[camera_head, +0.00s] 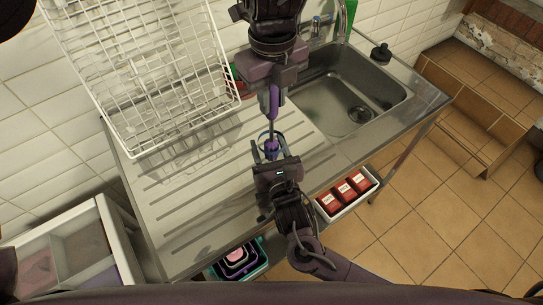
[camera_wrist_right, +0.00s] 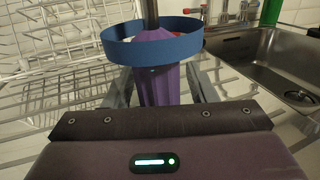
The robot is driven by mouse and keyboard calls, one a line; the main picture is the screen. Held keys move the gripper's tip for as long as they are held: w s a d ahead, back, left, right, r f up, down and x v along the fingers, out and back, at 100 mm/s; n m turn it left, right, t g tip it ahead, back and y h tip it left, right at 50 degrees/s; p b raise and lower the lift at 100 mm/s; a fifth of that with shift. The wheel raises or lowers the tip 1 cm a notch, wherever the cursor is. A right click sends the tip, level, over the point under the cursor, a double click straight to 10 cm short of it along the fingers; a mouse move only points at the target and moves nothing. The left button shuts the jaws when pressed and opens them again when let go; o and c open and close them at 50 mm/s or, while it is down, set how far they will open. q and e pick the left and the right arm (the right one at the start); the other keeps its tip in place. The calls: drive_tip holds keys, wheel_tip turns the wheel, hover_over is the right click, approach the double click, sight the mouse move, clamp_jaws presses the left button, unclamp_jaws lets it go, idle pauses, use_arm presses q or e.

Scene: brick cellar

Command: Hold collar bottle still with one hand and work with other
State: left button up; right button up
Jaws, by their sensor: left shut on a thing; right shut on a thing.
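The collar bottle (camera_head: 271,145) is purple and stands upright over the draining board. A wide blue collar (camera_wrist_right: 115,51) rings its upper part in the right wrist view. My right gripper (camera_head: 270,154) is shut on the bottle (camera_wrist_right: 158,82) from the near side, below the collar. My left gripper (camera_head: 271,92) is above and behind, shut on a purple handle (camera_head: 273,103). A thin grey rod (camera_head: 271,126) runs down from the handle to the bottle's top; it also shows in the right wrist view (camera_wrist_right: 150,14). The rod's lower end is hidden. The bottle's base is hidden too.
A white wire rack (camera_head: 150,75) stands at the back left of the steel draining board (camera_head: 190,205). The sink basin (camera_head: 340,92) lies right, with a black object (camera_head: 381,54) on its rim. Below are a tray of red boxes (camera_head: 347,188) and nested tubs (camera_head: 238,262).

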use_arm(q)
drive_tip(key=shift+r, duration=4.8)
use_arm(e)
drive_tip(key=o, duration=1.1)
drive_tip(key=v, duration=1.2)
use_arm(q)
drive_tip(key=shift+f, duration=0.1)
use_arm(e)
drive_tip(key=shift+s, duration=0.1)
